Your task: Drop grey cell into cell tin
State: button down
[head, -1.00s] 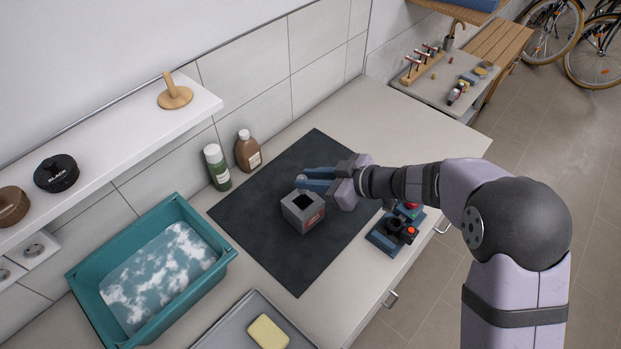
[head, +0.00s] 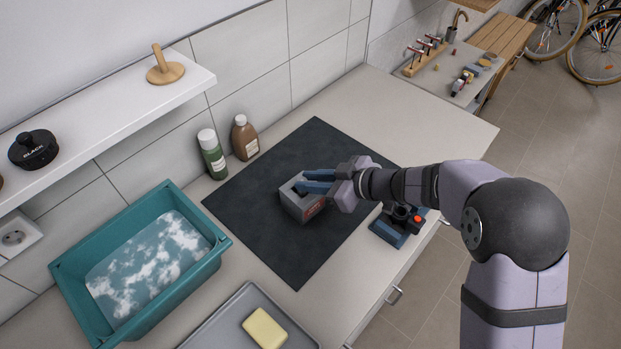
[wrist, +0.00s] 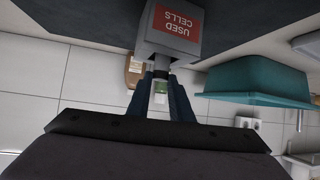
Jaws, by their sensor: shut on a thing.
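The cell tin (head: 303,210) is a grey square box with an open top, standing on the dark mat. In the wrist view the tin (wrist: 168,45) shows a red label reading "USED CELLS". My gripper (head: 302,181) has its two blue fingers above the tin's opening, reaching in from the right. It is shut on the grey cell (wrist: 161,66), a small part of which shows between the fingertips in the wrist view, close to the tin's rim.
A dark mat (head: 262,235) lies around the tin with free room. A green bottle (head: 213,158) and a brown bottle (head: 244,140) stand by the wall. A teal basin (head: 213,262) and a grey tray (head: 215,325) with yellow soap (head: 265,329) lie left. A blue device (head: 396,229) sits right.

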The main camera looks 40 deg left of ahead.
dwell(0.4)
jog(key=c, duration=1.5)
grip_release()
jog(key=shift+b+v, duration=0.75)
jog(key=shift+v, duration=2.9)
